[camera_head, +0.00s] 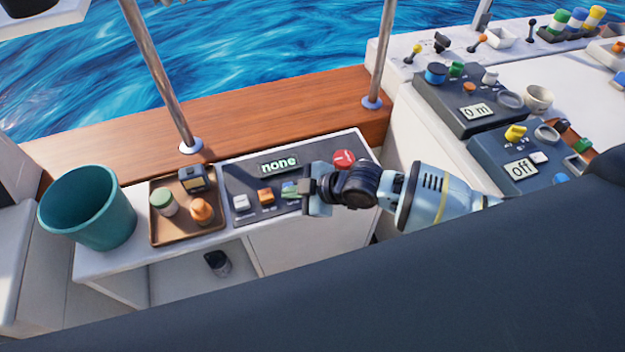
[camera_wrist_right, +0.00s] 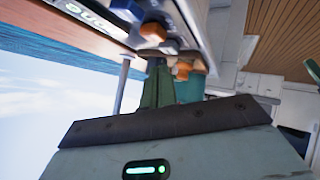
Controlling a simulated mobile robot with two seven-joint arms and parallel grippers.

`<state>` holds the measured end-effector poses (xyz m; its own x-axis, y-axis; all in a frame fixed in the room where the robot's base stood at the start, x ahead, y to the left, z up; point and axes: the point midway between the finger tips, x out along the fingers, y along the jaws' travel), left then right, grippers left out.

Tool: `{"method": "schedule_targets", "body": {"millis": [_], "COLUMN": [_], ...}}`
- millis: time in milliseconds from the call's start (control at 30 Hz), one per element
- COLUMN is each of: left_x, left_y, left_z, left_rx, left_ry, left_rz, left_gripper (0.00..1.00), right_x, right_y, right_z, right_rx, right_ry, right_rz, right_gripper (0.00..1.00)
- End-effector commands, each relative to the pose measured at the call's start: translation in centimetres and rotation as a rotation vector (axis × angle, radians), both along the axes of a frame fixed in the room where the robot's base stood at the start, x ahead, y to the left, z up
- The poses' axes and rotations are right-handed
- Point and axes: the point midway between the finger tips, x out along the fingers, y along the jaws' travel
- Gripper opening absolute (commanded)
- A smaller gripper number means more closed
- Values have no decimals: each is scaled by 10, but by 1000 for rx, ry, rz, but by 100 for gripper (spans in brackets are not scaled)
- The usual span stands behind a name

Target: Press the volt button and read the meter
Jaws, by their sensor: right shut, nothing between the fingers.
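The meter panel (camera_head: 238,183) is a dark slanted plate on the white counter. Its display (camera_head: 279,164) reads "none"; it also shows, cut off, in the right wrist view (camera_wrist_right: 88,12). Below it are a white button (camera_head: 240,202), an orange button (camera_head: 266,195) and a blue-green button (camera_head: 289,190). A red round knob (camera_head: 343,158) sits at the upper right. I cannot read the button labels. My right gripper (camera_head: 304,188) is shut and empty, at the blue-green button and partly covering it. I cannot tell whether it touches. My left gripper is out of view.
A brown tray (camera_head: 184,233) with small coloured items and a teal bucket (camera_head: 88,208) stand left of the panel. A metal post (camera_head: 160,80) rises behind. More control boxes, one reading "0 m" (camera_head: 477,111) and one "Off" (camera_head: 520,169), are at the right.

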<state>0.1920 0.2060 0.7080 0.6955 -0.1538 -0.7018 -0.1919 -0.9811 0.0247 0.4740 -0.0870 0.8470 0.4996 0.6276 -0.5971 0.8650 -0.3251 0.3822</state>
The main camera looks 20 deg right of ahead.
Motion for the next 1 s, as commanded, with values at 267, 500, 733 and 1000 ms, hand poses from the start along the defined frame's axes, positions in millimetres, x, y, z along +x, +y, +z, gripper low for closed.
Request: {"method": "schedule_targets", "body": {"millis": [267, 500, 733, 1000], "left_x": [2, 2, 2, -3], "left_y": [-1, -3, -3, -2], "left_z": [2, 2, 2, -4], "left_rx": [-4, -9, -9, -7], "left_ry": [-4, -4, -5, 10], "left_rz": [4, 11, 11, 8], "left_gripper": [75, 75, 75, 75], "right_x": [54, 66, 66, 66], "right_y": [-61, -80, -80, -80], "right_z": [39, 50, 50, 39], "right_rx": [-197, -246, -246, -245], "right_ry": [-65, -73, -73, -70], "right_rz": [47, 50, 50, 50], "right_gripper": [0, 0, 0, 0]}}
